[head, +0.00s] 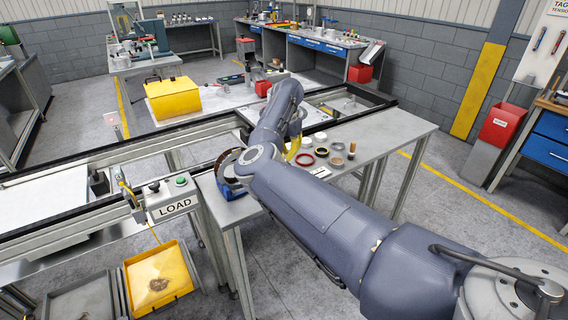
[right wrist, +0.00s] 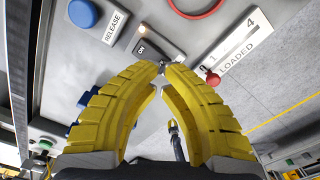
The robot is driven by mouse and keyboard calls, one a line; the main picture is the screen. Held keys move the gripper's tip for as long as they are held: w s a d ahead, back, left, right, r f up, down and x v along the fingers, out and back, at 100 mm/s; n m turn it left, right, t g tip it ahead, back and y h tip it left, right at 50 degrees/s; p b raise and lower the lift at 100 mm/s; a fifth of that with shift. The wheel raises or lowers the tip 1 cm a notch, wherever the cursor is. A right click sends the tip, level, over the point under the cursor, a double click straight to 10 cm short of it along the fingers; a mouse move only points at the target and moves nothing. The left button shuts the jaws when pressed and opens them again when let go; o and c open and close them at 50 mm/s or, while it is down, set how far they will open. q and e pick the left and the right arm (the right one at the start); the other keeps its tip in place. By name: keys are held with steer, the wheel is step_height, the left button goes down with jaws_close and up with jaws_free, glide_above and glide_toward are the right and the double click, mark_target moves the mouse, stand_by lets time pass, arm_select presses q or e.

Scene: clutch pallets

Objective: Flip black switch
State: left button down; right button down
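The black switch (right wrist: 155,44) shows in the right wrist view as a dark plate with an ON label (right wrist: 141,50), on a grey surface just beyond my fingertips. My right gripper (right wrist: 163,67) has yellow fingers whose tips come together at the lower edge of this plate. A small metallic piece shows at the tips; I cannot tell if it is pinched. In the head view my right arm covers the switch, and only a bit of yellow finger (head: 293,148) shows beside the arm. My left gripper is not in view.
Close by are a RELEASE label (right wrist: 115,27), a blue button (right wrist: 83,13), a red ring (right wrist: 196,7) and a LOADED plate (right wrist: 237,45) with a red knob (right wrist: 213,79). The grey table (head: 385,135) is clear at its right. A LOAD box (head: 172,199) stands left.

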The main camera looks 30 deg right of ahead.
steer(key=shift+f, duration=2)
stand_by(1.2)
steer(key=shift+r, duration=3.5)
